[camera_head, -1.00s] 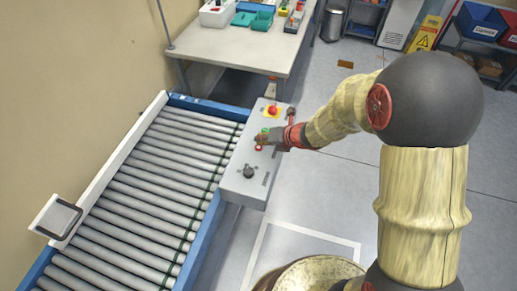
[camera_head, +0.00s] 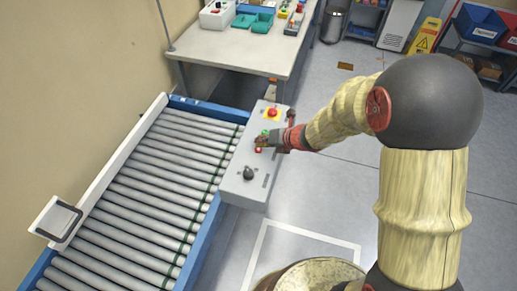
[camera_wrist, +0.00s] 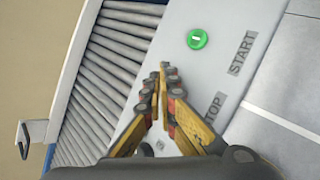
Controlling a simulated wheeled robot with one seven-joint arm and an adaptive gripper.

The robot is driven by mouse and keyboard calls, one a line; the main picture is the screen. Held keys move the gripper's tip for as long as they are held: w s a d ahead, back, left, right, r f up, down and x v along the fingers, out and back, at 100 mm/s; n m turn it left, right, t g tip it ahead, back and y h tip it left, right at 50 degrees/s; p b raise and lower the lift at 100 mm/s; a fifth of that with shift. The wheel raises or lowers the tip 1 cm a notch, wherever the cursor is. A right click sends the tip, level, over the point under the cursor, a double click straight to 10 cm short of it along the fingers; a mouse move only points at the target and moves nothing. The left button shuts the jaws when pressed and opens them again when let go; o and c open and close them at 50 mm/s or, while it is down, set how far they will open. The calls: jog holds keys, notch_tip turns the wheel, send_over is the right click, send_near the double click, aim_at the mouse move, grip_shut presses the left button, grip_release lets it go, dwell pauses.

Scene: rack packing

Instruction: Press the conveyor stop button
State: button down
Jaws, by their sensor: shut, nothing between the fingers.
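The grey control box (camera_head: 262,178) stands beside the roller conveyor. The red stop button (camera_head: 258,150) shows just below my gripper's fingertips in the head view. In the wrist view my fingers hide that button and part of its STOP label (camera_wrist: 211,111). My gripper (camera_head: 259,141) is shut and empty, with its fingers over the box between the green and red buttons. It also shows in the wrist view (camera_wrist: 165,68). The green start button (camera_wrist: 198,39) lies beyond the fingertips, beside the START label. I cannot tell whether the fingertips touch the box.
The conveyor rollers (camera_head: 150,190) are empty. A workbench (camera_head: 245,45) with bins stands behind. Open floor lies to the right.

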jog(key=shift+f, duration=0.1)
jog(key=shift+f+b, duration=0.35)
jog(key=shift+b, duration=0.1)
jog(key=shift+f+b, duration=0.4)
dwell(0.7)
jog(key=shift+r, duration=0.15)
jog(key=shift+r+p, duration=0.7)
notch_tip(320, 180, up, 5)
jog(key=p, duration=0.4)
dwell(0.4)
dwell(0.6)
